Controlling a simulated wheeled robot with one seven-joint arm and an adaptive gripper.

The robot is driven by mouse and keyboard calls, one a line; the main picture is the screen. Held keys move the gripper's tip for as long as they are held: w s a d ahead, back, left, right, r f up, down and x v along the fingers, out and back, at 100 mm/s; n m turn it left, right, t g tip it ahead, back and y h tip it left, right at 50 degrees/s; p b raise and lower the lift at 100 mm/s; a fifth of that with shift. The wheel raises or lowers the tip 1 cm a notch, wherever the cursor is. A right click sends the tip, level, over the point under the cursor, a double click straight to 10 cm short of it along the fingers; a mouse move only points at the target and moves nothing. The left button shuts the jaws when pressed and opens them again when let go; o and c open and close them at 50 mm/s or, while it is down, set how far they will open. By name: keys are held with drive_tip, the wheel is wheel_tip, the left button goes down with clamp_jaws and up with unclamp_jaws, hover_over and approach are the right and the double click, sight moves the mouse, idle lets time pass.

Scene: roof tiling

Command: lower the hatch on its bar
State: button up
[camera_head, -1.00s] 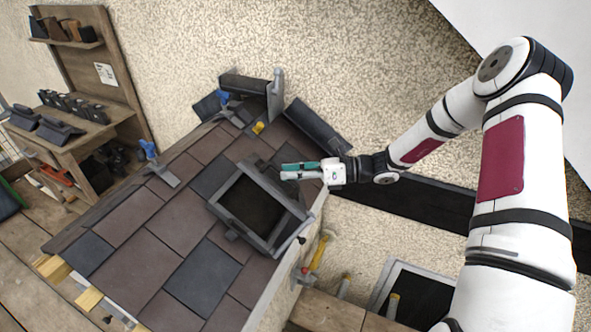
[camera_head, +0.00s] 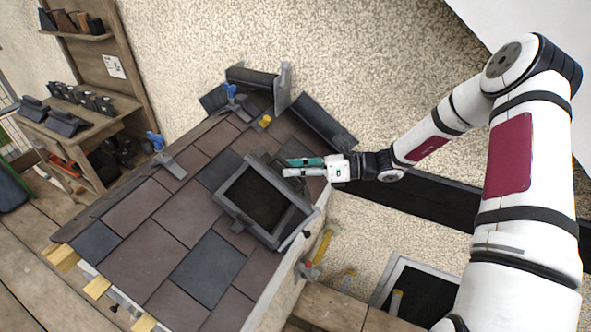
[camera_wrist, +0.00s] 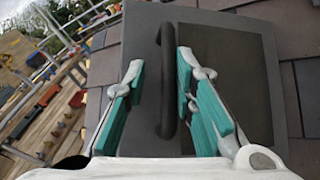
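The hatch (camera_head: 263,200) is a dark panel in a grey frame on the tiled roof. In the wrist view its dark grey surface (camera_wrist: 228,85) fills the middle. A black bar (camera_wrist: 167,78) stands off this surface, running lengthwise. My gripper (camera_head: 289,167) is at the upper right edge of the hatch in the head view. In the wrist view my gripper (camera_wrist: 160,62) is open, with its teal-padded fingers on either side of the bar. The left finger is clear of the bar; the right is close, and contact is unclear. How far the hatch is tilted is hard to tell.
Roof tiles (camera_head: 208,270) surround the hatch. Dark ridge pieces (camera_head: 320,122) and a blue-handled tool (camera_head: 232,92) lie at the roof's top edge. A yellow-handled hammer (camera_head: 320,247) is by the right edge. A wooden workbench (camera_head: 95,130) stands at left.

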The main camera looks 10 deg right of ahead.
drive_tip(key=v, duration=1.2)
drive_tip(key=shift+f, duration=0.1)
drive_tip(key=s+a+r+n+g+h, duration=0.5)
drive_tip(key=s+a+r+n+h, duration=0.25)
drive_tip(key=s+r+n, duration=0.5)
drive_tip(key=s+d+r+n+t+h+b, duration=0.1)
drive_tip(key=s+r+n+t+h, duration=0.4)
drive_tip(key=s+n, duration=0.8)
drive_tip(key=shift+d+r+n+t+h, duration=0.6)
drive_tip(key=shift+r+h, duration=0.85)
drive_tip(key=shift+r, duration=0.9)
drive_tip(key=shift+d, duration=0.1)
